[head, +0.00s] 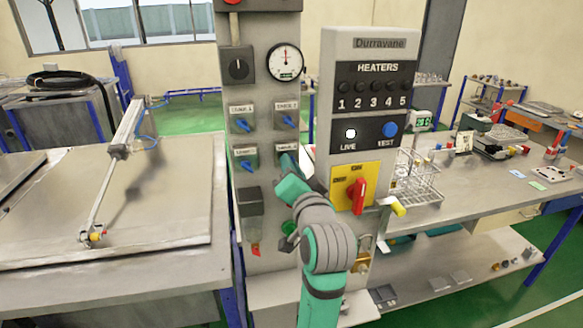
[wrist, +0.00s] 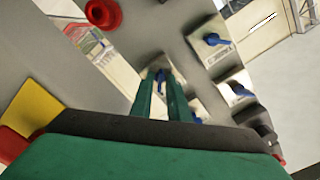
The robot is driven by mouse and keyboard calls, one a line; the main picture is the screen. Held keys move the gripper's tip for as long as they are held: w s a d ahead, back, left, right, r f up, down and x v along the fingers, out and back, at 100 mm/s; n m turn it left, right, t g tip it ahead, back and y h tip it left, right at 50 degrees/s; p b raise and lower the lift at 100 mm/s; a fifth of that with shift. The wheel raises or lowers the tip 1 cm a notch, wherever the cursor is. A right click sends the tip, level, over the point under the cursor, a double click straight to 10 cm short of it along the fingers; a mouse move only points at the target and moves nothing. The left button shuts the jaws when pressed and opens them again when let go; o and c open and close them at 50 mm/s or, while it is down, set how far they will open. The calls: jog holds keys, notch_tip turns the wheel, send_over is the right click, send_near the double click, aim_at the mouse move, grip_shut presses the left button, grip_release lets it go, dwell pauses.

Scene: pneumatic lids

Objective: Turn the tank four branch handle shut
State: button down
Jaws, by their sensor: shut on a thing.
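The grey panel (head: 265,190) carries a two-by-two group of blue-handled branch valves. My gripper (head: 287,164) is at the lower right valve of the group, whose label (head: 287,146) is too small to read surely. In the wrist view the green fingers (wrist: 160,98) are shut on a blue handle (wrist: 158,88), in front of its pale plate. In the head view my fingers hide most of this handle, so its angle is hard to tell. The other handles are upper left (head: 242,125), upper right (head: 290,122) and lower left (head: 245,164), each slanting down to the right.
A gauge (head: 285,62) and black knob (head: 238,67) are above the valves. The heater panel (head: 370,100), with a red switch (head: 356,194) on a yellow plate, stands close on the right of my gripper. A tank lid with a cylinder (head: 112,165) is at left.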

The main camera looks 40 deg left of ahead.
jog(key=shift+a+f, duration=0.1)
jog(key=c, duration=2)
grip_release()
jog(key=v, duration=1.1)
